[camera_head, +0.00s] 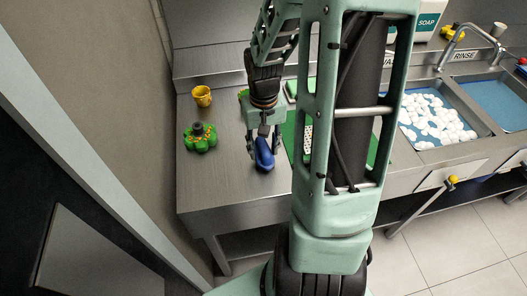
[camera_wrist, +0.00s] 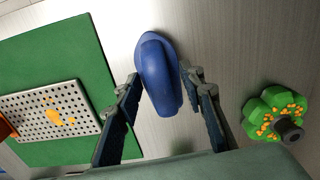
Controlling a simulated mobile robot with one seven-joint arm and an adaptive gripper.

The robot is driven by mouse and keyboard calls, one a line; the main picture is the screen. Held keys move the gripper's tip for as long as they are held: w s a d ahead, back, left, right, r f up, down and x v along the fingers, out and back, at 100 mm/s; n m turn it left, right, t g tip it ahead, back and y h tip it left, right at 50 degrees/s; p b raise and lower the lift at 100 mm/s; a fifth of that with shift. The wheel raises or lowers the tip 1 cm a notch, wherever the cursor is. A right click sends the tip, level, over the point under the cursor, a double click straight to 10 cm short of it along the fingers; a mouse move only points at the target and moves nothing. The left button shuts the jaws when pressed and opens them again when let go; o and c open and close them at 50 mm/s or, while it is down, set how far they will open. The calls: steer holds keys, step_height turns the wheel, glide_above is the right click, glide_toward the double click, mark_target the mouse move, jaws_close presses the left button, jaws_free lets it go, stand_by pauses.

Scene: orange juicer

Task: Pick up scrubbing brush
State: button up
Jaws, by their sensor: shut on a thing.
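A blue scrubbing brush (camera_head: 264,154) is at my gripper's fingertips over the steel counter in the head view. In the wrist view the blue brush (camera_wrist: 158,75) sits between the tips of my gripper (camera_wrist: 165,88), with a finger on each side. The fingers are shut on it. The brush's underside and any bristles are hidden. From these views I cannot tell whether the brush touches the counter.
A green mat (camera_wrist: 60,55) bears a perforated grate (camera_wrist: 45,112). The sink with white foam (camera_head: 437,119) is right. My arm hides part of the counter.

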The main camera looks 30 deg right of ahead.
mark_target(264, 146)
steer(key=shift+r+p, duration=0.7)
steer(key=shift+r, duration=0.15)
step_height(264, 146, up, 2)
steer(key=shift+r+p, duration=0.1)
steer(key=shift+p, duration=0.85)
steer(key=s+d+r+p, duration=0.3)
steer(key=s+d+r, duration=0.4)
steer(key=s, duration=0.5)
step_height(264, 146, up, 2)
steer(key=shift+r, duration=0.1)
steer(key=shift+d, duration=0.1)
